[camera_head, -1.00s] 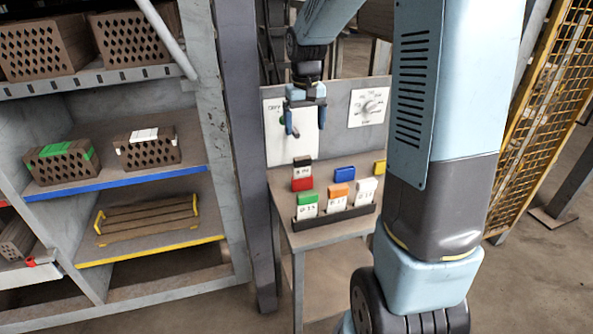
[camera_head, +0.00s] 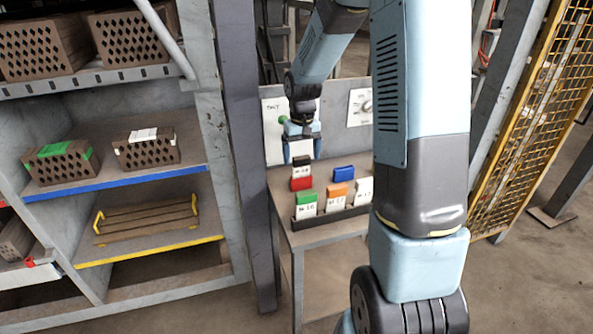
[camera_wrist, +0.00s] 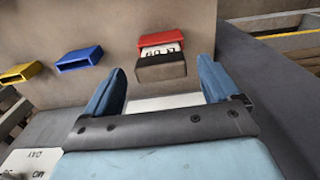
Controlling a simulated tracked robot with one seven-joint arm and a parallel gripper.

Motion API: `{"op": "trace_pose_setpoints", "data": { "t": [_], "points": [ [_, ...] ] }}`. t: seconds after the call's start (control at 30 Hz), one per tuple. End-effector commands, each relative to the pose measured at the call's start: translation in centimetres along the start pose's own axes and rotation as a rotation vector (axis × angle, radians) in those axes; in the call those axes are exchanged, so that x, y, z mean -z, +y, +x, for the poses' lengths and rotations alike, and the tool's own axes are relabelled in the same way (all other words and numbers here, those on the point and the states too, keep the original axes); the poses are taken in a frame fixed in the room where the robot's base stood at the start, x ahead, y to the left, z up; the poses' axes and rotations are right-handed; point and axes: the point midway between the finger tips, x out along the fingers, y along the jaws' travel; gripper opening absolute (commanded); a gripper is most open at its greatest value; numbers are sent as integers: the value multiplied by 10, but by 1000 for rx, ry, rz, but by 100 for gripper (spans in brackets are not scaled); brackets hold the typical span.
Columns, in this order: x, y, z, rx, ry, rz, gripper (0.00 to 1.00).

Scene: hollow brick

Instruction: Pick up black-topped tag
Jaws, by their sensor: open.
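The black-topped tag (camera_head: 301,170) stands near the back of the small table, with a white lettered face below its black top. A red block (camera_head: 301,184) is right at its front; I cannot tell whether they touch. In the wrist view the black top (camera_wrist: 160,70) lies just beyond and between my fingers, with the white face and the red block (camera_wrist: 163,38) past it. My gripper (camera_head: 302,154) is open and empty, its fingers pointing down just above and behind the tag. It also shows in the wrist view (camera_wrist: 161,76).
A dark rack (camera_head: 331,215) along the table's front holds green-topped (camera_head: 307,203), orange-topped (camera_head: 337,197) and white (camera_head: 364,190) tags. A blue block (camera_head: 343,173) lies right of the black-topped tag. A panel rises behind the table; a grey post (camera_head: 247,150) stands left.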

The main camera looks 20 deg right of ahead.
Motion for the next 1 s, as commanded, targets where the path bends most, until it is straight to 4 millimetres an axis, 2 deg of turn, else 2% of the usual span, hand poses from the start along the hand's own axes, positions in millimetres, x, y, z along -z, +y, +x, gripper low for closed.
{"op": "trace_pose_setpoints", "data": {
  "t": [0.2,0.33,0.67,1.0],
  "points": [
    [-2,-2,30,1,-5,-1,89],
    [-2,-2,43,1,-3,0,89],
    [-2,-2,48,1,0,0,88],
    [-2,-2,47,0,-1,-1,56]
  ]
}}
